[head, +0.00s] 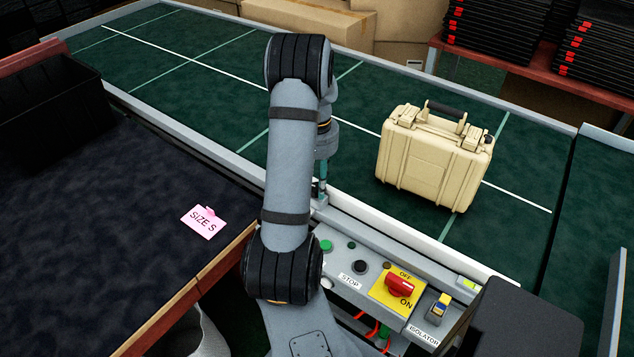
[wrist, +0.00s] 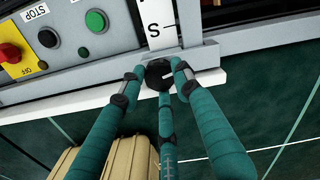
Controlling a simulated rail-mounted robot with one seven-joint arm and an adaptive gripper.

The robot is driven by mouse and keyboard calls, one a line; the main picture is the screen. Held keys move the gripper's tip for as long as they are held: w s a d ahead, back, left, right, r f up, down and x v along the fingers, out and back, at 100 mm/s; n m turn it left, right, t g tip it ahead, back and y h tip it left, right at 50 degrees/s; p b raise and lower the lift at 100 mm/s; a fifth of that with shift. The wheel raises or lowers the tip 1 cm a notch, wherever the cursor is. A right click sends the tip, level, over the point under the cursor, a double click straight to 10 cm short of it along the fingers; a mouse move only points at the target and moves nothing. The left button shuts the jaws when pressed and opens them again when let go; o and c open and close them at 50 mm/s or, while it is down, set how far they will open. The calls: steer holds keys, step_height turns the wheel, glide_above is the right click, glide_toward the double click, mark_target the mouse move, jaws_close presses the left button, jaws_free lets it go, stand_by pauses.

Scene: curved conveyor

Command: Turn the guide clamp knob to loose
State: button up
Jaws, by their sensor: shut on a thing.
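The guide clamp knob (wrist: 156,72) is a small black round knob with a white mark on its face. It sits on the conveyor's side rail, just below a white scale plate (wrist: 158,28) with the letter S, in the wrist view. The white mark points to the right in that view.
A control panel has a green button (head: 326,246), a black button (head: 360,267), a red rotary switch (head: 400,286) on yellow and an isolator (head: 438,307). A beige case (head: 435,160) stands on the green belt (head: 215,65). A pink SIZE S note (head: 203,222) lies on the dark table.

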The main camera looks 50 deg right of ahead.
steer(key=shift+w+d+r, duration=0.15)
steer(key=shift+d, duration=0.15)
steer(key=o, duration=1.1)
steer(key=shift+a, duration=0.15)
step_height(320, 180, up, 12)
steer(key=shift+f, duration=0.1)
steer(key=shift+f, duration=0.1)
